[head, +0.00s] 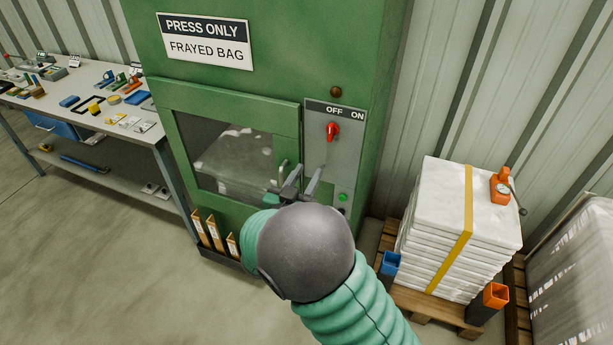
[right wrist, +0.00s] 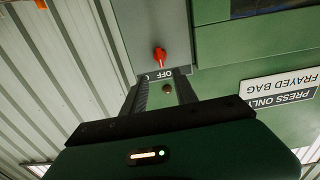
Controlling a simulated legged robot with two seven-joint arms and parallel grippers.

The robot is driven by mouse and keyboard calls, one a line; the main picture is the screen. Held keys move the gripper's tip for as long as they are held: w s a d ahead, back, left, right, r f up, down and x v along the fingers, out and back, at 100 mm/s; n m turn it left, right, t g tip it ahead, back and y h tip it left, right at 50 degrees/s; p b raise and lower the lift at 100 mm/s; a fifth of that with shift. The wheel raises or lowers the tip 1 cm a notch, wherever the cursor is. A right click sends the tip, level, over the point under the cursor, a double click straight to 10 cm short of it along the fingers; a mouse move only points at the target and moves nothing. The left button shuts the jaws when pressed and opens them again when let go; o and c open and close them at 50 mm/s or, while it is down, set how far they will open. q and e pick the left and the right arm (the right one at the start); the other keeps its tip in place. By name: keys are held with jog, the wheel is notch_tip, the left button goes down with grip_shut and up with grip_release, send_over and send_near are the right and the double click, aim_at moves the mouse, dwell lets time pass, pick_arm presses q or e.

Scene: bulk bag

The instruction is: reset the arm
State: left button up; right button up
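My right gripper (head: 303,178) is in front of the green press, below and a little left of the red rotary switch (head: 333,131). Its two fingers are apart with nothing between them. In the right wrist view, which is upside down, the open gripper (right wrist: 161,92) shows with the red switch (right wrist: 160,57) beyond its fingertips, apart from them. The switch sits under an OFF/ON label; I cannot tell its exact setting. My right arm's green sleeve and dark wrist cover the lower middle of the head view. My left gripper is not in view.
The press (head: 285,45) has a windowed door (head: 286,125) with a whitish bag behind it. A green button (head: 342,197) is below the switch. A workbench (head: 85,85) with small parts stands left. Stacked white bags (head: 437,195) on a pallet stand right. Floor at left is clear.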

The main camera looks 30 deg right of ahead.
jog(key=shift+w, duration=0.1)
jog(key=s+a+f+n+g+y, duration=0.2)
jog(key=a+f+n+y, duration=0.4)
jog(key=a+f+y, duration=0.45)
jog(key=s+f+n+g+y, duration=0.1)
jog(key=s+f+n+g, duration=0.1)
jog(key=s, duration=0.7)
jog(key=s+d+f+n+g+y, duration=0.1)
jog(key=s+g, duration=0.4)
jog(key=s, duration=0.5)
jog(key=shift+s+d+f+n+y, duration=0.3)
jog(key=shift+f+n+y, duration=0.1)
jog(key=shift+y, duration=0.25)
jog(key=shift+s+d, duration=0.1)
jog(key=shift+o, duration=0.2)
